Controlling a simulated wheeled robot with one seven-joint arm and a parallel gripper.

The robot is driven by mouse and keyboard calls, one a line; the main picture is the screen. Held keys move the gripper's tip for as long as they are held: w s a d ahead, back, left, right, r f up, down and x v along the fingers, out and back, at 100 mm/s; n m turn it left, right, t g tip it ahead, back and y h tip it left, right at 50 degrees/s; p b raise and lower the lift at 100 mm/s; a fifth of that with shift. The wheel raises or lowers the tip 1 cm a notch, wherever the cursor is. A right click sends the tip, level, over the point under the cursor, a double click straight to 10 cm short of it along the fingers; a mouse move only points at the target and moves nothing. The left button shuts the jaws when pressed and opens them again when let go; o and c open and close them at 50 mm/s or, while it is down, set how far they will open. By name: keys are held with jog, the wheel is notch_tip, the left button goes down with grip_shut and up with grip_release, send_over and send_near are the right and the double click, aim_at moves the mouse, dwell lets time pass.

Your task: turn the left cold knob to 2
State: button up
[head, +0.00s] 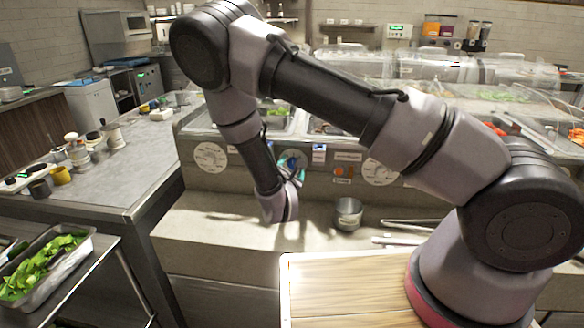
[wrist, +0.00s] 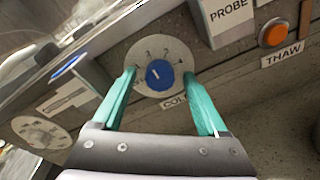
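A round blue knob (wrist: 157,75) sits on a white numbered dial (wrist: 160,50) in the wrist view, above a partly hidden label beginning "COL". A short white mark on the knob points roughly toward the upper numbers; its exact setting is hard to read. My gripper (wrist: 161,76) has its two teal fingers on either side of the knob, over the dial, with gaps to the knob. It is open and holds nothing. In the head view my gripper (head: 291,166) is at the middle of the counter's front panel, mostly hiding that knob.
Other dials stand on the panel, left (head: 210,157) and right (head: 379,172). An orange button (wrist: 273,34) above a "THAW" label and a "PROBE" plate (wrist: 229,14) lie right of the knob. A metal pot (head: 348,214) stands on the ledge below, with utensils to its right.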

jog(key=shift+s, duration=0.1)
jog(key=v, duration=1)
jog(key=shift+s, duration=0.3)
